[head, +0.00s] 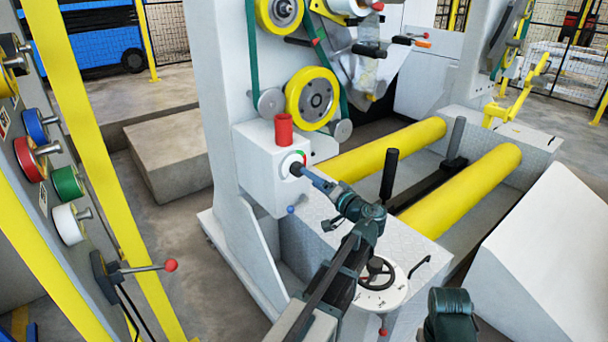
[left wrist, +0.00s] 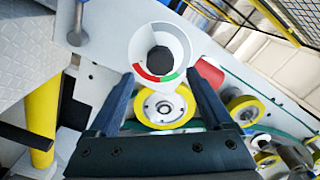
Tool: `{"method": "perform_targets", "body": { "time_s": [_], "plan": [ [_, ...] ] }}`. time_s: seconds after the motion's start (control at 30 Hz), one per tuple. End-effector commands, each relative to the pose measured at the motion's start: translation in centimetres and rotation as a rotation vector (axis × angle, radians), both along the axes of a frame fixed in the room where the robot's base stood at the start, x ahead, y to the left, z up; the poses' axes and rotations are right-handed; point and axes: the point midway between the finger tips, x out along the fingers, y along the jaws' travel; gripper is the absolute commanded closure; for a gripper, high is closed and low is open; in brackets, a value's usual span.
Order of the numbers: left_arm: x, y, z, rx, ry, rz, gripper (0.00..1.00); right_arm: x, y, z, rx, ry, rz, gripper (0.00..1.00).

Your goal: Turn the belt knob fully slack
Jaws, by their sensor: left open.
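The belt knob is a black round knob (head: 296,169) on a white dial on the front of a white box. In the left wrist view the knob (left wrist: 160,60) sits in a white ring marked with a red arc and a green arc. My left gripper (head: 309,177) is close in front of the knob. In the left wrist view its open fingers (left wrist: 162,84) spread to either side, with the knob just beyond and above their tips. I cannot tell whether they touch it. My right gripper is not in view.
A red cylinder (head: 284,129) stands on the box above the knob. A yellow-rimmed pulley (head: 313,98) with a green belt is above it. Yellow rollers (head: 459,190) lie to the right.

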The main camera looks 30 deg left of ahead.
Motion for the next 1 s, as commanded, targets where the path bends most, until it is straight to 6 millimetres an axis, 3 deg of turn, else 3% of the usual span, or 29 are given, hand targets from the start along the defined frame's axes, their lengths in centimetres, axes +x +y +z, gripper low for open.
{"method": "perform_targets", "body": {
  "time_s": [0.2, 0.4, 1.0],
  "plan": [
    [-1.8, -4.2, 0.0, -0.001, -0.001, -0.003, 0.16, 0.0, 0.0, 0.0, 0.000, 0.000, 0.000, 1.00],
    [-2.6, -6.4, 0.0, -0.001, -0.001, -0.001, 0.16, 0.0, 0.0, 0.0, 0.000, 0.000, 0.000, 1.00],
    [-2.9, -7.0, 0.0, -0.001, -0.001, 0.001, 0.16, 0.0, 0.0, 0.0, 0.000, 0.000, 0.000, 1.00]
  ]
}}
